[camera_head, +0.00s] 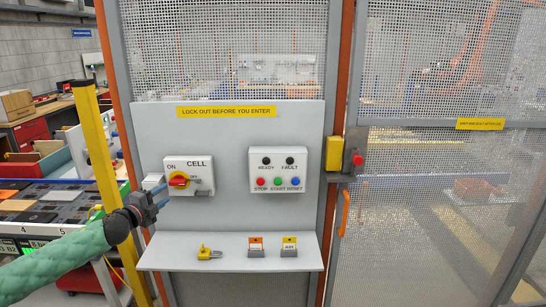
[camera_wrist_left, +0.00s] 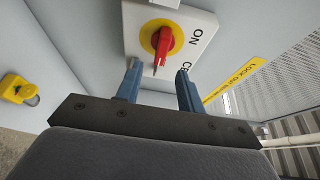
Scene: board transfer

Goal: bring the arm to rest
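My left gripper (camera_head: 160,190), on a green-sleeved arm, is at the left edge of the CELL switch box (camera_head: 203,167). In the left wrist view its two blue fingers (camera_wrist_left: 158,82) are apart with nothing held between them. The red switch handle (camera_head: 178,181) on its yellow disc is just beyond the fingertips, and it also shows in the left wrist view (camera_wrist_left: 163,42). In the head view the handle lies roughly level; its exact setting is hard to tell. My right gripper is in neither view.
A shelf (camera_head: 170,258) below holds a yellow padlock (camera_head: 208,253), an orange-topped tag (camera_head: 256,247) and a yellow-topped tag (camera_head: 289,247). A button box (camera_head: 278,169) is right of the switch. A mesh gate (camera_head: 430,220) stands right, a yellow post (camera_head: 97,150) left.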

